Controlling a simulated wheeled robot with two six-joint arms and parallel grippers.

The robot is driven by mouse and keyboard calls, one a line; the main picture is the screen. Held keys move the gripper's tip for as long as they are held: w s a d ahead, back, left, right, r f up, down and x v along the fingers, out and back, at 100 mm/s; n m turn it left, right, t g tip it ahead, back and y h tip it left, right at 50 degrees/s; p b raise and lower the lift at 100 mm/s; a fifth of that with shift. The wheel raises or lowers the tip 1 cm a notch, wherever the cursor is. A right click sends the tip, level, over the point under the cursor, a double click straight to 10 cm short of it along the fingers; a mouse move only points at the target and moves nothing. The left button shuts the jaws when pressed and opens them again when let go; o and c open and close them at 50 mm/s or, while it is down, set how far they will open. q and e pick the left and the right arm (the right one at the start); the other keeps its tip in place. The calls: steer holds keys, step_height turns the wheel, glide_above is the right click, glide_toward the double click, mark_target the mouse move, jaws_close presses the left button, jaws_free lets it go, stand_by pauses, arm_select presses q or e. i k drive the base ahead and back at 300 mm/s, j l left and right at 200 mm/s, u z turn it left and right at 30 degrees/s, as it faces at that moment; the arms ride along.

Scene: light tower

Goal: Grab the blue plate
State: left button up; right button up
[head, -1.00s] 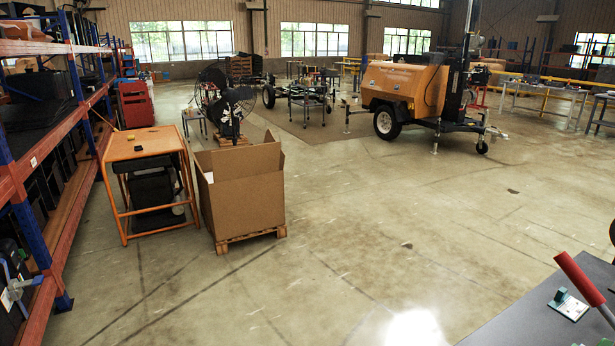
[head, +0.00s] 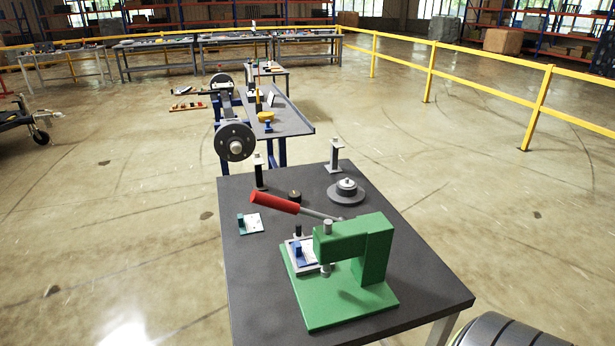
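A small plate with a blue block and a white face (head: 305,252) sits on the base of a green press (head: 366,257), under its ram. The press stands on a dark grey table (head: 256,283) in the head view. A similar small plate with a green block and a white face (head: 250,223) lies on the table to the left of the press. Neither of my grippers shows in the head view.
The press's red-handled lever (head: 274,203) reaches out to the left above the table. A round grey weight-like part (head: 346,191) and small stands are at the table's back. A blue-legged bench (head: 292,121) stands behind. A yellow railing (head: 487,95) runs at right. Open floor lies left and right.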

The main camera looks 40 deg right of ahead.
mark_target(304, 252)
steer(key=i+j+z, duration=0.15)
steer(key=z, duration=0.3)
steer(key=i+j+z, duration=0.1)
steer(key=z, duration=0.4)
steer(key=j+z, duration=0.3)
steer(key=z, duration=0.15)
steer(key=j+z, duration=0.25)
steer(key=z, duration=0.2)
